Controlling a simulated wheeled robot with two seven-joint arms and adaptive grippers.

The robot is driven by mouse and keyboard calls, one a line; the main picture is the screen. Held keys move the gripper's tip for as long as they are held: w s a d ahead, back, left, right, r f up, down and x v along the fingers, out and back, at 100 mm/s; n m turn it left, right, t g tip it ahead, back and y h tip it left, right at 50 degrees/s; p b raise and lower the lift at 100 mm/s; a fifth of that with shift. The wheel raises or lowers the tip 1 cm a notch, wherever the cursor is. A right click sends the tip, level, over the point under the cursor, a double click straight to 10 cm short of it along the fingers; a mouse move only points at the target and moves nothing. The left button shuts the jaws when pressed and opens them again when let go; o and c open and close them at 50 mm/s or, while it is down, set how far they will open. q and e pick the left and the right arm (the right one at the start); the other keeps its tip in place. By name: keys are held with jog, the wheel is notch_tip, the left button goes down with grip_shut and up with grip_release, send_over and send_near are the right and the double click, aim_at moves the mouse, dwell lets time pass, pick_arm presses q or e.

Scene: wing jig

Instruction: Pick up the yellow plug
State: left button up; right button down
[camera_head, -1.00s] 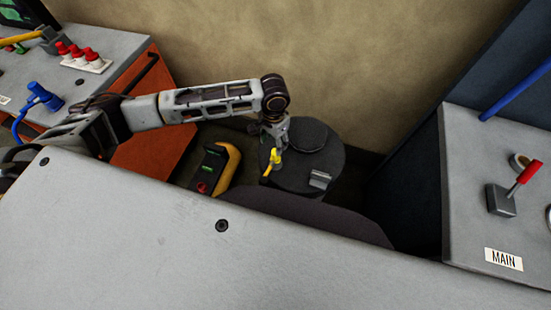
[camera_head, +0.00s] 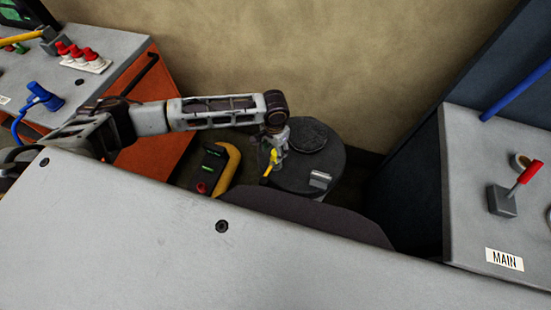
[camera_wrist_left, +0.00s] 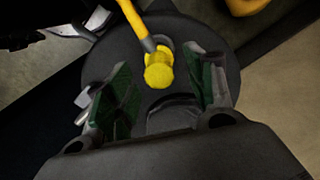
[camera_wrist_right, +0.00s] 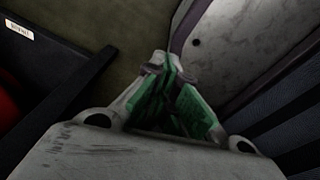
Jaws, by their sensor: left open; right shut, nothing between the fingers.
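The yellow plug (camera_head: 273,157) stands on a round dark surface (camera_head: 325,175) in the middle of the head view. In the left wrist view the yellow plug (camera_wrist_left: 159,70) lies between and a little beyond my left fingertips, with a yellow cable running up from it. My left gripper (camera_head: 275,146) points down over the plug, partly hiding it. It is open, with green finger pads on either side (camera_wrist_left: 165,88), and does not hold the plug. My right gripper (camera_wrist_right: 177,80) shows only in its wrist view. Its green-padded fingers are together and empty.
A large grey panel (camera_head: 150,235) fills the foreground. A grey panel with a red lever (camera_head: 526,172) is at the right.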

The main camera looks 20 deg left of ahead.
pick_arm(q)
notch_tip(320, 180, down, 3)
jog(key=shift+d, duration=0.15)
jog(key=shift+f, duration=0.45)
jog(key=shift+c, duration=0.4)
pick_arm(e)
jog(key=shift+w, duration=0.35)
